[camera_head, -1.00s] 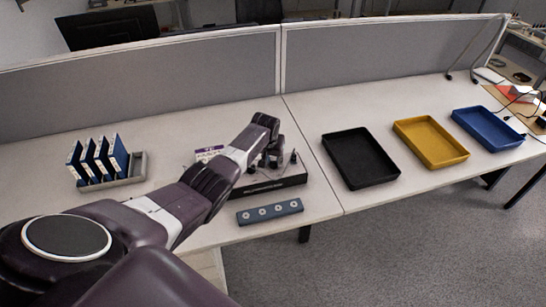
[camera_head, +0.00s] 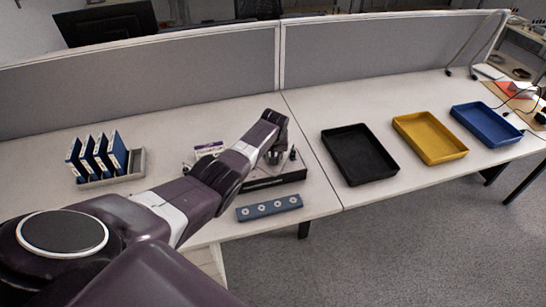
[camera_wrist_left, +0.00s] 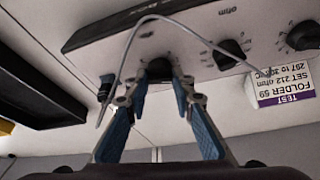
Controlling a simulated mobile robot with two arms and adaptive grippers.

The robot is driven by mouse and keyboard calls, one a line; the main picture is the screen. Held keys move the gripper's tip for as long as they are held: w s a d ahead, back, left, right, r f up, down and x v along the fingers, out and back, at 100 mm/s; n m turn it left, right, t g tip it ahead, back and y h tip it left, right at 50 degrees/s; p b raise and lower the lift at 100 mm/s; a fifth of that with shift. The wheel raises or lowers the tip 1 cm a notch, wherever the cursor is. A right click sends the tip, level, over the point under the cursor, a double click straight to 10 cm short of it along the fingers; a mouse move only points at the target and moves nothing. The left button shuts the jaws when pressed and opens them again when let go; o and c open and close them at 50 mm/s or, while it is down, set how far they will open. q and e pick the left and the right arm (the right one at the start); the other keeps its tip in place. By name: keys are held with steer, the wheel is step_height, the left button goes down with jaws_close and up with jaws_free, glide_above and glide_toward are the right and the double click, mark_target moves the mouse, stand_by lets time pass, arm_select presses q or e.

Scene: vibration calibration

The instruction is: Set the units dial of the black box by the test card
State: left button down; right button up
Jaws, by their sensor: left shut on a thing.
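The black box (camera_head: 262,181) stands on the desk, partly hidden by my left arm in the head view. In the left wrist view the box (camera_wrist_left: 95,35) appears upside down with a row of dark knobs. My left gripper (camera_wrist_left: 159,84) is shut on the end knob, the units dial (camera_wrist_left: 159,69), farthest from the test card. A middle dial (camera_wrist_left: 230,52) and another dial (camera_wrist_left: 303,36) are free beside it. The white and purple test card (camera_wrist_left: 285,85) reads "SET 212 ohm"; it also shows in the head view (camera_head: 208,149). My right gripper is not in view.
A blue-grey strip with several round pieces (camera_head: 268,208) lies in front of the box. Blue folders stand in a grey rack (camera_head: 138,167) at left. Black (camera_head: 360,181), yellow (camera_head: 440,160) and blue (camera_head: 499,143) trays are at right. A thin cable (camera_wrist_left: 122,70) arcs across the wrist view.

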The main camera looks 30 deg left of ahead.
arm_select(q)
steer(key=c, duration=1.7)
jaws_free()
steer(key=shift+o, duration=0.2)
steer(key=v, duration=1.2)
steer(key=shift+f, duration=0.1)
